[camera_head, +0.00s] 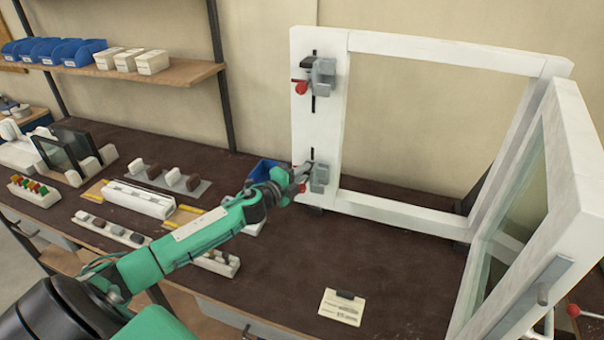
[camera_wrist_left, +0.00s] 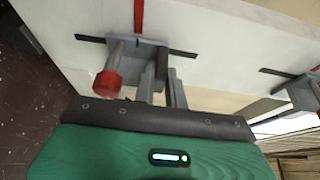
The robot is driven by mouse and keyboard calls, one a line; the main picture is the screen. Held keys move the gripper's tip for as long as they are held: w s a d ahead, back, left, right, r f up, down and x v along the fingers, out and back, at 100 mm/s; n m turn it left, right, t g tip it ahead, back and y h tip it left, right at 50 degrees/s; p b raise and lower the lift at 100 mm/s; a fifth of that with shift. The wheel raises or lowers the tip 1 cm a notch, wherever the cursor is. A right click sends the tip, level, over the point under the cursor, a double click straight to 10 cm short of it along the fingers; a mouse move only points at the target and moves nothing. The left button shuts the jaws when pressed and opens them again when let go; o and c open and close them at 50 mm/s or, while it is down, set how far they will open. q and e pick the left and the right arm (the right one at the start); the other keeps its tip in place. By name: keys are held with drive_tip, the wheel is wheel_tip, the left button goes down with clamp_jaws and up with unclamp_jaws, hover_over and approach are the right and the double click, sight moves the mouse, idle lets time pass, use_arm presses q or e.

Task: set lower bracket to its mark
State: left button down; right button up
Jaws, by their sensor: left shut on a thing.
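The lower bracket (camera_head: 319,178) is a grey clamp on the white frame's left post, on a dark vertical slot. It also shows in the left wrist view (camera_wrist_left: 142,54), with its red knob (camera_wrist_left: 107,84) sticking out. A red line (camera_wrist_left: 138,14) on the white face meets the bracket's edge near its middle. My left gripper (camera_head: 305,172) is at the lower bracket, shut on it; its fingers (camera_wrist_left: 161,86) reach the grey body, and the exact contact is partly hidden. The upper bracket (camera_head: 321,75) sits higher on the same post. My right gripper is not in view.
The white frame (camera_head: 440,51) stands on the dark bench (camera_head: 290,270), with a glazed sash (camera_head: 560,190) angled out at right. A label card (camera_head: 341,307) lies in front. Trays and parts (camera_head: 140,198) crowd the left; a blue bin (camera_head: 262,170) stands behind my arm.

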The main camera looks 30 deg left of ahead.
use_arm(q)
drive_tip(key=c, duration=1.5)
unclamp_jaws()
drive_tip(key=shift+o, duration=0.3)
drive_tip(key=shift+s+f, duration=0.1)
drive_tip(key=shift+s+a+f+b, duration=0.15)
drive_tip(key=shift+s+b, duration=0.2)
drive_tip(key=shift+s, duration=0.2)
drive_tip(key=s+a+b, duration=0.2)
drive_tip(key=s+b, duration=0.1)
drive_tip(key=s, duration=0.9)
drive_tip(key=shift+s+r+b, duration=0.15)
drive_tip(key=shift+r+b, duration=0.05)
drive_tip(key=shift+b, duration=0.2)
drive_tip(key=shift+f, duration=0.1)
